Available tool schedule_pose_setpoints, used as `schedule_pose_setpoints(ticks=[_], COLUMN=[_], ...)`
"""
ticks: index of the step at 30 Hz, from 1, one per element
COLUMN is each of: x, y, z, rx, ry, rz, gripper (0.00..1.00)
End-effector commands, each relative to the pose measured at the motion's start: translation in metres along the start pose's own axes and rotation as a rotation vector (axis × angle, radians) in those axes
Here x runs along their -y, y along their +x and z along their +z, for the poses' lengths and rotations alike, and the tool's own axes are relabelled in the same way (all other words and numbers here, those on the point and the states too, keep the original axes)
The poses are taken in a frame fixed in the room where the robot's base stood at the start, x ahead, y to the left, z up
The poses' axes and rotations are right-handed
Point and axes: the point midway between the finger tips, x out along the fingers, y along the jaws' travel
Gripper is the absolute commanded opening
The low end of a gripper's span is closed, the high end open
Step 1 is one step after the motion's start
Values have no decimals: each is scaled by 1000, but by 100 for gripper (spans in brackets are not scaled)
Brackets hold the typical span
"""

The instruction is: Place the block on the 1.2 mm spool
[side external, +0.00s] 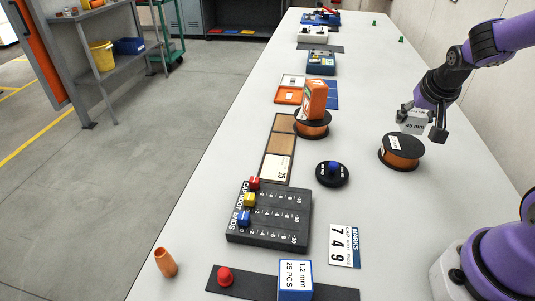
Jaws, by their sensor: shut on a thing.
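My gripper (422,122) is shut on a light grey block (412,125) with a label that seems to read 45 mm. The block is above the far side of a dark-flanged spool with copper-coloured winding (401,153) on the right of the table. I cannot tell whether block and spool touch. A second, similar spool (312,131) stands to the left, with an orange box (315,98) upright on it. I cannot read a wire size on either spool.
A black board with coloured sliders (270,222), a black disc with blue knob (332,174), a MARKS card (344,246) and a blue-and-white 1.2 mm box (295,280) lie nearer. Bare white table (405,215) lies in front of the right spool.

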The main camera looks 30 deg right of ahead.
Motion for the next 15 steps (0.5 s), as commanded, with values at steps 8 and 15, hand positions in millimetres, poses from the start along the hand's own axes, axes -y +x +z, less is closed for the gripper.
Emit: schedule_pose_setpoints(ticks=[8, 15], x=[0, 0], y=[32, 33], z=[19, 19], rx=[3, 0], ry=[-1, 0], rz=[1, 0], gripper=[1, 1])
